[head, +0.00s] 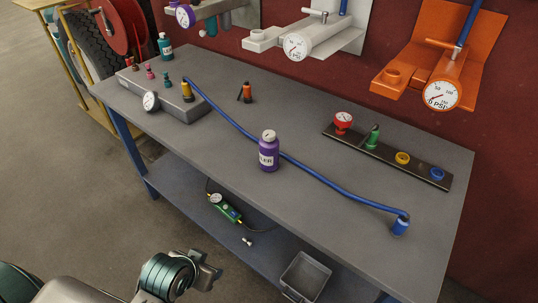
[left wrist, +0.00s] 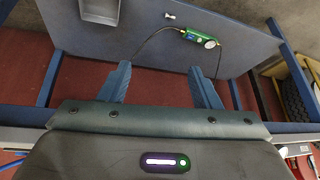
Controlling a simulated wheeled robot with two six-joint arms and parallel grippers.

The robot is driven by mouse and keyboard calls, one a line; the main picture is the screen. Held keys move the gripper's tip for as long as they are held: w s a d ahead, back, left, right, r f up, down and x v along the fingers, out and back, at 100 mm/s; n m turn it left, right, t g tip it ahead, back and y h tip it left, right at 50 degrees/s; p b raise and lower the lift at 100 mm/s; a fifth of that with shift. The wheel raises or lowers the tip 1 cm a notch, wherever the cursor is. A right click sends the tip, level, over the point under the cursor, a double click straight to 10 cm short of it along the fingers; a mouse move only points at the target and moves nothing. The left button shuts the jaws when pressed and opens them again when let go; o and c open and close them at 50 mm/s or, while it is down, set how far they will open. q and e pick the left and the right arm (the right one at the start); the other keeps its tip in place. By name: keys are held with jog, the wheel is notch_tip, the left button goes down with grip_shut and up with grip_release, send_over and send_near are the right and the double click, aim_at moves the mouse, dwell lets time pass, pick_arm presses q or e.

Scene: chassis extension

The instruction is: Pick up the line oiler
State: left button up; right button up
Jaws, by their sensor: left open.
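A purple bottle with a pale cap and a white label ending in "LER", which looks like the line oiler (head: 268,156), stands upright near the middle of the grey tabletop (head: 330,218), just in front of a blue hose. My left gripper (head: 207,268) is low in front of the table in the head view, well apart from the bottle. In the left wrist view its two fingers (left wrist: 163,84) are spread with nothing between them. The bottle does not show in the left wrist view. My right gripper is in neither view.
The blue hose (head: 325,182) crosses the tabletop. A black strip (head: 388,158) with fittings lies right; a grey block (head: 180,107) with fittings stands left. The lower shelf holds a green gauge device (head: 226,209) and a grey bin (head: 305,276). Large fixtures line the red wall.

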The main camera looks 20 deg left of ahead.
pick_arm(q)
jog(key=w+d+r+t+h, duration=0.1)
jog(key=w+d+r+t, duration=0.15)
jog(key=w, duration=0.45)
jog(key=w+d+r+t+h, duration=0.1)
jog(key=w+r+t, duration=0.2)
jog(key=w, duration=0.4)
jog(key=t, duration=0.6)
send_near(272, 131)
notch_tip(272, 131, down, 2)
jog(key=shift+t, duration=0.25)
jog(key=w, duration=0.2)
jog(key=w+p, duration=0.1)
jog(key=w, duration=0.1)
jog(key=shift+w+r, duration=0.25)
jog(key=shift+w, duration=0.15)
jog(key=shift+w+f, duration=0.1)
jog(key=shift+w, duration=0.25)
jog(key=w+p, duration=0.1)
jog(key=w, duration=0.2)
jog(key=w+p, duration=0.1)
jog(key=shift+w+d+r+p, duration=0.35)
jog(key=shift+w, duration=0.05)
jog(key=shift+w+f, duration=0.1)
jog(key=shift+w, duration=0.15)
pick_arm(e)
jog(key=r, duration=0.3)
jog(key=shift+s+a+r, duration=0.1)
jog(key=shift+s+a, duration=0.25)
